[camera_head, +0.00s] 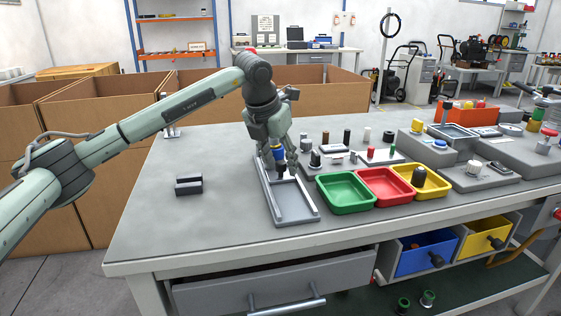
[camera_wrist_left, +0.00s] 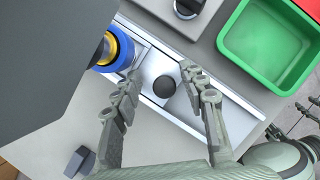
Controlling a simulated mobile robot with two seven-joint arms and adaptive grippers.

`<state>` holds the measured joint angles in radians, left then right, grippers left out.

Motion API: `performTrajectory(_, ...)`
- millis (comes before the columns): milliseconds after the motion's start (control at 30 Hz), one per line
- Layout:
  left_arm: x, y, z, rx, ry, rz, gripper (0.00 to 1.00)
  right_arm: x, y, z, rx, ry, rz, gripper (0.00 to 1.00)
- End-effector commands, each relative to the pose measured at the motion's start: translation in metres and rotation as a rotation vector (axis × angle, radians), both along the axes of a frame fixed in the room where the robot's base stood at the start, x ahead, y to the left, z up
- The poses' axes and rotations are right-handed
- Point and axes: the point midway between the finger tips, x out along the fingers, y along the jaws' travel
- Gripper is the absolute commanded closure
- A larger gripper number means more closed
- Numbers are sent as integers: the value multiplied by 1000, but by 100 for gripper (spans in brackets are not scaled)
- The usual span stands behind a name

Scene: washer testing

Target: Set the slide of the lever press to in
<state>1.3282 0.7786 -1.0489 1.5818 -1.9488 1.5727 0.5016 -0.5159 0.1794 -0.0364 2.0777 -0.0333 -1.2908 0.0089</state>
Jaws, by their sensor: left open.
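The lever press shows as a long, light grey, rimmed base (camera_head: 306,205) on the table, left of the green tray. In the left wrist view, a round dark knob (camera_wrist_left: 164,86) sits on its metal slide track (camera_wrist_left: 180,107). A blue and yellow cylindrical part (camera_head: 278,153) stands at the far end of the base; it also shows in the wrist view (camera_wrist_left: 118,50). My left gripper (camera_head: 277,168) points down over the base. Its fingers (camera_wrist_left: 165,103) are open, one on each side of the knob, with no clear contact. The gripper hides part of the press.
Green (camera_head: 345,207), red (camera_head: 386,200) and yellow (camera_head: 432,190) trays stand to the right. A dark grey block (camera_head: 188,185) lies to the left. Several fixtures and small parts fill the table's back right. The left tabletop is mostly clear.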

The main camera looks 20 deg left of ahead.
Motion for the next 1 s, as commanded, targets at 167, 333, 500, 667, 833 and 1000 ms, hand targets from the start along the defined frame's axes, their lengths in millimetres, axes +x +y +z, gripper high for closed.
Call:
performTrajectory(167,-4,0,8,0,0,-1,58,2,1,1,2,-4,2,60)
performTrajectory(333,-14,3,37,-1,-3,0,58,1,1,1,1,-3,1,60)
performTrajectory(500,-29,5,72,1,-3,-1,58,1,1,0,1,-2,1,60)
performTrajectory(667,-39,7,97,-1,-4,0,58,1,1,0,1,-2,1,60)
performTrajectory(833,-44,9,109,0,-2,0,58,1,1,0,1,-2,1,60)
performTrajectory(1000,-46,9,111,1,0,0,58,1,0,0,1,-1,0,60)
